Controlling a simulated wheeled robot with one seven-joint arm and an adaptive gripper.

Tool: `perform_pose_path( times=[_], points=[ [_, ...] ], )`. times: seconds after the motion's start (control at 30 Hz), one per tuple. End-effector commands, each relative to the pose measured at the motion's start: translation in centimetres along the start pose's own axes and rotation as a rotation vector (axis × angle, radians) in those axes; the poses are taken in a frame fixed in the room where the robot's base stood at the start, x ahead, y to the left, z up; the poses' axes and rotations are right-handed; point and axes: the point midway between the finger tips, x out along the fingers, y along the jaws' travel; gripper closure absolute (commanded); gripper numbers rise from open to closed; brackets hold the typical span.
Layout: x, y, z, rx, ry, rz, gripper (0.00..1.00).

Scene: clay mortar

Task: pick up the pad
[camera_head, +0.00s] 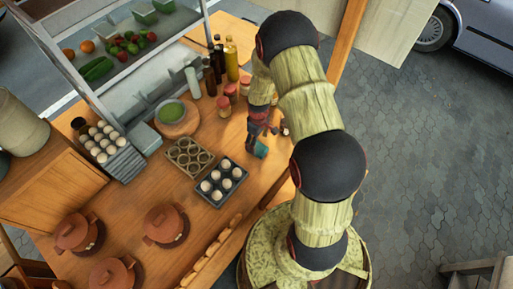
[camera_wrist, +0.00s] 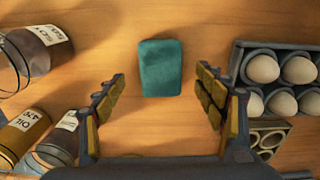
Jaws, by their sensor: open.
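The pad is a small teal rounded rectangle (camera_wrist: 160,67) lying flat on the wooden table in the wrist view. In the head view the pad (camera_head: 261,149) shows as a small teal patch beside my gripper, partly hidden by it. My gripper (camera_wrist: 160,95) is open and empty above the table. Its two fingers stand apart to the left and right of the pad in the picture, with the pad between and slightly beyond the tips. No finger visibly touches the pad.
A dark egg tray (camera_head: 221,183) with white eggs is close beside the pad; it also shows at the right of the wrist view (camera_wrist: 240,62). Jars and bottles, one labelled oil (camera_wrist: 28,128), stand on the other side. Bare wood (camera_wrist: 205,25) surrounds the pad.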

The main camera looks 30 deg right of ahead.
Motion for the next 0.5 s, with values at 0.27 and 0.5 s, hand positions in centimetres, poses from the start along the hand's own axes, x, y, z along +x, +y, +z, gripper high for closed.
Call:
perform_pose_path(
  times=[0.27,0.5],
  points=[
    [3.8,-0.2,-0.2,0.000,-0.001,-0.001,0.30],
    [4.9,-0.1,-0.2,0.001,0.000,0.000,0.30]
  ],
)
